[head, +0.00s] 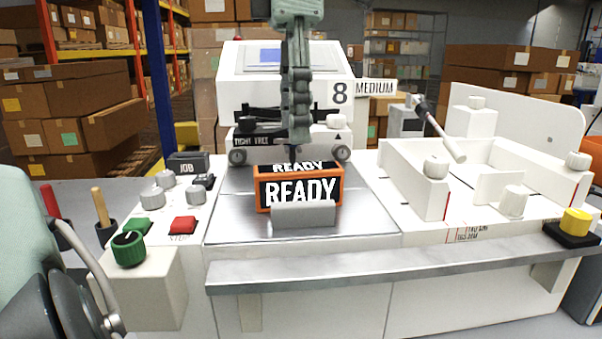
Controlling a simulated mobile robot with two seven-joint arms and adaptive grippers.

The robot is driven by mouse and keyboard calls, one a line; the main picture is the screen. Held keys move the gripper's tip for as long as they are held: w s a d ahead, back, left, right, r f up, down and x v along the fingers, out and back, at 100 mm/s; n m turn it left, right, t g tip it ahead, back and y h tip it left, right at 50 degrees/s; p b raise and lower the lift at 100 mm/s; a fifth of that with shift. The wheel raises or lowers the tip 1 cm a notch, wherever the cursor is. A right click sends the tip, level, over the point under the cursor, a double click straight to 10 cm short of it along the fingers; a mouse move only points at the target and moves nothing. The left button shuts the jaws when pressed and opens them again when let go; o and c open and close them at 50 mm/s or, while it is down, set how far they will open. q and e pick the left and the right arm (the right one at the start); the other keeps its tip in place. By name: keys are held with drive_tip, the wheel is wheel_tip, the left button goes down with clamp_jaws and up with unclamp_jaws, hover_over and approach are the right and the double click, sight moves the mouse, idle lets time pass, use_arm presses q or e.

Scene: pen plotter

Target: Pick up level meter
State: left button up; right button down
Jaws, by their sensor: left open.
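An orange-framed box with black faces reading READY (261,196) stands on the metal plate in the middle of the machine. It is the thing most like a level meter here, though no label names it so. My left gripper (294,148) hangs pointing down from the top of the picture, just above and behind the box's top as seen here. It is seen edge-on, open, with nothing between its fingers that I can see. Whether it touches the box cannot be told. My right gripper is out of view.
A grey block (304,216) stands before the box and hides its lower edge. The metal plate (240,222) is clear on both sides. Knobs and a red button (183,225) sit at left, a white open-topped frame (410,175) at right. A metal rail (400,264) runs along the front.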

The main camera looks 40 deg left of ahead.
sight(298, 167)
use_arm(q)
drive_tip(key=shift+a+f, duration=0.1)
drive_tip(key=shift+f, duration=0.15)
drive_tip(key=f, duration=0.6)
drive_tip(key=shift+d+f, duration=0.2)
drive_tip(key=shift+d, duration=0.15)
drive_tip(key=shift+f, duration=0.35)
clamp_jaws()
drive_tip(key=shift+r, duration=0.1)
